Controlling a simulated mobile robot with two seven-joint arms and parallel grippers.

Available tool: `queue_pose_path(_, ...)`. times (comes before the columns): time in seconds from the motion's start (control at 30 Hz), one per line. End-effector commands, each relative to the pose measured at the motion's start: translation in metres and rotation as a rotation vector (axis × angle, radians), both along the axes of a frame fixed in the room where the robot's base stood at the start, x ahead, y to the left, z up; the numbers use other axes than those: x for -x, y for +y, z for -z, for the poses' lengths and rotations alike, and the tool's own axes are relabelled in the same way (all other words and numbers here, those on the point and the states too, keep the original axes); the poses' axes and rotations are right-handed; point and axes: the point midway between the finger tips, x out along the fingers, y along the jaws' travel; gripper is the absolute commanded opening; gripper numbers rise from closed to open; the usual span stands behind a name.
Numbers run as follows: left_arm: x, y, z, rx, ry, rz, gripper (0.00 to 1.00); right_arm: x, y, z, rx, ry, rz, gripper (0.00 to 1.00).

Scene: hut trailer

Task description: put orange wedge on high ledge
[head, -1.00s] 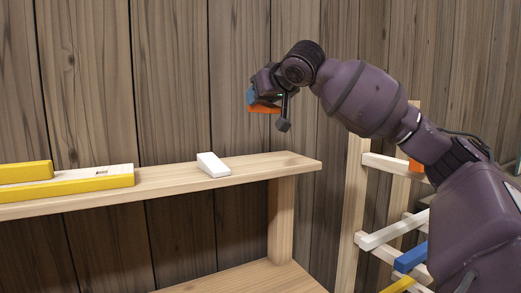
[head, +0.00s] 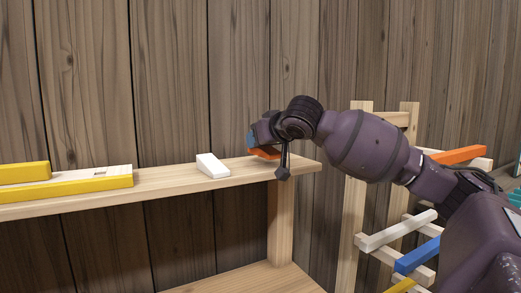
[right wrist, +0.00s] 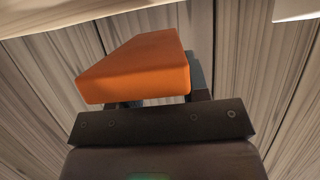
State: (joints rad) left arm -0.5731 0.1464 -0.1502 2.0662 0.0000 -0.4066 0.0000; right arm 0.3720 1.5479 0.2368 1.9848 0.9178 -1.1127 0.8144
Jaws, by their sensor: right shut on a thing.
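The orange wedge (right wrist: 138,68) is held in my right gripper (right wrist: 160,98), which is shut on it. In the head view a small part of the orange wedge (head: 264,153) shows below my right gripper (head: 258,143), at the right part of the high ledge (head: 170,180). The gripper hides most of the wedge there, and I cannot tell whether it touches the ledge. A white wedge (head: 212,165) sits on the ledge to the left of the gripper. My left gripper is not in view.
Yellow blocks (head: 65,190) and a pale piece with a small slot lie on the ledge's left part. A lower shelf (head: 245,278) is below. At the right a wooden rack (head: 355,215) holds white, blue, yellow and orange bars. Ledge between white wedge and gripper is clear.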

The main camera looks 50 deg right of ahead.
Motion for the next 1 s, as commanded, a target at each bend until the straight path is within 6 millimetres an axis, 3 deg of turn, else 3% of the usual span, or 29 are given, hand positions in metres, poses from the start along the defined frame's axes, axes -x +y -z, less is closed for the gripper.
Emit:
queue_pose_path(0.03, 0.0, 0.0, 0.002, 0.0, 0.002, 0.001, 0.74, -0.001, 0.0, 0.011, -0.001, 0.005, 0.001, 0.19)
queue_pose_path(0.17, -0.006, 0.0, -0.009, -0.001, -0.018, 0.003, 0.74, 0.001, 0.0, 0.02, -0.001, -0.001, -0.001, 0.19)
queue_pose_path(0.5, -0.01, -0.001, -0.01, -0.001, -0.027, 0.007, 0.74, 0.0, 0.0, 0.024, 0.0, 0.0, 0.0, 0.19)
queue_pose_path(0.53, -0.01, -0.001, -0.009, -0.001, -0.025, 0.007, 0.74, 0.0, 0.0, 0.024, 0.0, -0.001, 0.0, 0.45)
queue_pose_path(0.67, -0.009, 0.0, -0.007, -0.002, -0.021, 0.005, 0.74, 0.0, 0.0, 0.024, 0.001, 0.0, 0.0, 0.65)
queue_pose_path(1.0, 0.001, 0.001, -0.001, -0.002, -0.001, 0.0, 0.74, -0.001, 0.0, 0.025, 0.001, 0.001, 0.001, 0.67)
